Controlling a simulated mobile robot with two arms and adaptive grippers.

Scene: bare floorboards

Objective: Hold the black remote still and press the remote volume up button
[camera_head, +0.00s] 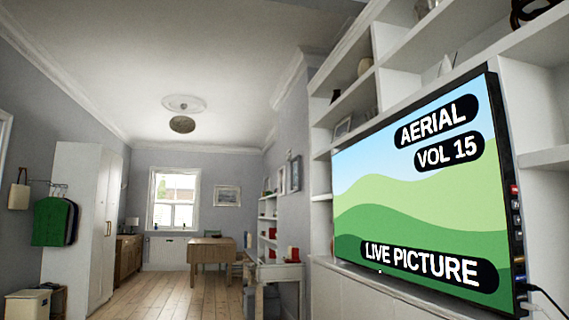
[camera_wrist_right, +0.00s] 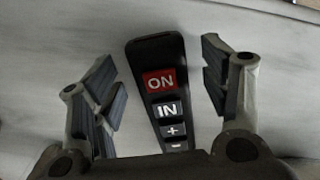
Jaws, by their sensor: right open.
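The black remote (camera_wrist_right: 155,55) lies on a pale grey surface in the right wrist view. It has a red ON button (camera_wrist_right: 159,81), an IN button (camera_wrist_right: 167,109), a plus button (camera_wrist_right: 172,131) and a minus button (camera_wrist_right: 174,146). Its near end is hidden behind my gripper's body. My right gripper (camera_wrist_right: 160,75) is open, with one finger on each side of the remote and a gap on both sides. My left gripper is not in view. The television (camera_head: 420,210) at the right of the head view reads AERIAL, VOL 15 and LIVE PICTURE.
White shelves (camera_head: 400,90) surround the television, above a low white cabinet (camera_head: 350,292). A wooden table (camera_head: 211,251) stands by the far window. A white wardrobe (camera_head: 85,225) with a green garment beside it is at left. The floorboards (camera_head: 165,295) between are clear.

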